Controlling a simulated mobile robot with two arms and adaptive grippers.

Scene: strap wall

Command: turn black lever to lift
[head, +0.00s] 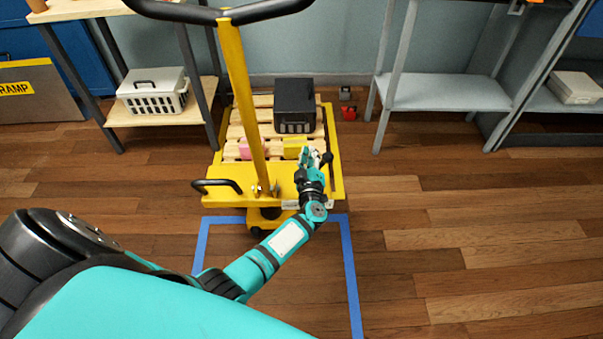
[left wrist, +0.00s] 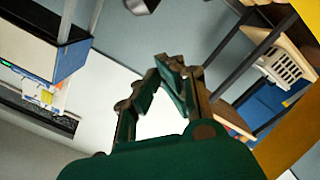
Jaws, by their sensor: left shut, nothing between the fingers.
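A yellow pallet cart (head: 325,187) stands ahead, with a wooden slatted deck and a tall yellow post. A curved black lever (head: 217,184) sticks out at its front left. A thin black bar (head: 329,130) stands at the deck's right edge; I cannot tell which of these is the task's lever. My left gripper (head: 311,156) is over the front right of the cart, close to the bar's lower end; contact cannot be told. In the left wrist view its fingers (left wrist: 172,72) are closed together and empty, and no lever shows there. My right gripper is not in view.
A black box (head: 295,103), a yellow block (head: 293,148) and a pink block (head: 252,149) are on the deck. Blue tape (head: 350,270) marks the floor in front. Shelves stand left (head: 160,112) and right (head: 445,94). Wooden floor at right is clear.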

